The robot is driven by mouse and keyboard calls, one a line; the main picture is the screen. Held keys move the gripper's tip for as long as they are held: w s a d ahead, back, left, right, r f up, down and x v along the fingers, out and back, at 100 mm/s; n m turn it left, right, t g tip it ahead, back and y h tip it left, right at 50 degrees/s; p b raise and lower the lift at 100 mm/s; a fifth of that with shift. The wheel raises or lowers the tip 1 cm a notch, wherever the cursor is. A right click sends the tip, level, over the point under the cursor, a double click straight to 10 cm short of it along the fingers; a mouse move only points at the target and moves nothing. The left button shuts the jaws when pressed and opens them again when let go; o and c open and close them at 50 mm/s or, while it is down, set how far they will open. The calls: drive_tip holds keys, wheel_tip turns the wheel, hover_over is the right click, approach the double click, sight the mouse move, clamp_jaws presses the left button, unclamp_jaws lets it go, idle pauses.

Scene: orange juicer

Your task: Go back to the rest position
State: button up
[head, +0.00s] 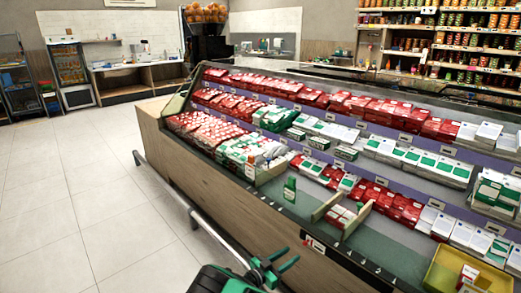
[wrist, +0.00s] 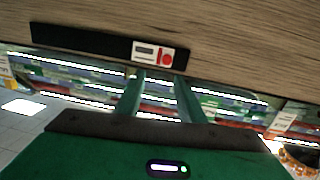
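My gripper (head: 286,260) is green and hangs at the bottom middle of the head view, in front of the wooden side of the refrigerated display case (head: 195,150). In the wrist view my gripper (wrist: 160,88) shows two green fingers spread apart, with nothing between them. It is open and empty. A wooden panel with a black strip (wrist: 85,42) and a white and red label (wrist: 160,53) fills the top of the wrist view. The black orange juicer (head: 207,43), topped with oranges (head: 205,12), stands at the back in the head view.
The case holds rows of red, white and green packages, with a yellow bin (head: 445,272) at lower right. A metal rail (head: 205,222) runs along its base. The tiled floor (head: 70,200) at left is clear. Shelves (head: 450,40) stand at the back right.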

drive_tip(key=d+r+m+g+y, duration=0.1)
drive_tip(key=d+r+m+g, duration=0.1)
drive_tip(key=d+r+g, duration=0.95)
drive_tip(key=s+d+r+y, duration=0.2)
drive_tip(key=s+d+r, duration=0.2)
drive_tip(key=d+r, duration=0.4)
drive_tip(key=s+d+r+y, duration=0.3)
drive_tip(key=s+d+r, duration=0.1)
drive_tip(key=d+r, duration=0.35)
drive_tip(key=s+d+r+n+g+y, duration=0.1)
drive_tip(key=s+d+r+y, duration=0.2)
drive_tip(key=s, duration=0.5)
drive_tip(key=s+d+r+n+y, duration=0.1)
drive_tip(key=s+d+r, duration=0.2)
drive_tip(key=s+r, duration=0.4)
drive_tip(key=s+a+r+n+t+y, duration=0.1)
drive_tip(key=s+a+y, duration=0.1)
drive_tip(key=s, duration=0.8)
drive_tip(key=s+a+r+n+y, duration=0.1)
drive_tip(key=s+a+n+y, duration=0.1)
drive_tip(key=s, duration=0.8)
drive_tip(key=shift+a+n+t, duration=0.2)
drive_tip(key=shift+n+t, duration=0.1)
drive_tip(key=shift+t, duration=0.05)
drive_tip(key=shift+w+f, duration=0.2)
drive_tip(key=shift+w, duration=0.45)
